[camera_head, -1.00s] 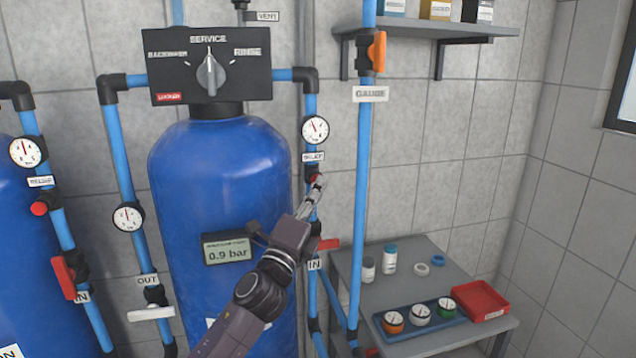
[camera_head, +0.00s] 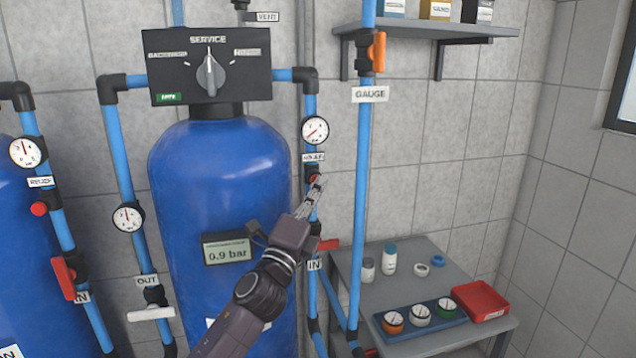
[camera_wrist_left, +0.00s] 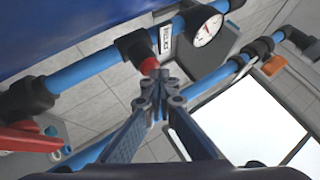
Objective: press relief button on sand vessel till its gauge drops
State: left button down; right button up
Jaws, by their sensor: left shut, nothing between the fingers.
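The blue sand vessel (camera_head: 222,200) stands at the centre with a black control head (camera_head: 211,68). Its knob points to SERVICE, and a small label on the head is green. The red relief button (camera_head: 314,177) is on the pipe right of the vessel, under the RELIEF label. My left gripper (camera_head: 320,182) is shut and empty, its tips at the button. In the left wrist view the red button (camera_wrist_left: 149,66) is just beyond the fingertips (camera_wrist_left: 160,86); I cannot tell if they touch. The inlet gauge (camera_head: 315,130) above has its needle toward lower left. My right gripper is out of view.
A red inlet handle (camera_head: 328,244) lies just below my gripper. A vertical blue pipe (camera_head: 362,200) stands close on the right. A second blue vessel (camera_head: 20,260) is at the left.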

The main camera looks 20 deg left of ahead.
pick_arm(q)
jog(key=shift+s+d, duration=0.45)
jog(key=shift+s, duration=0.3)
jog(key=s+d, duration=0.1)
jog(key=s+d+p, duration=0.1)
jog(key=s, duration=0.2)
jog(key=shift+s+d, duration=0.1)
jog(key=shift+d, duration=0.3)
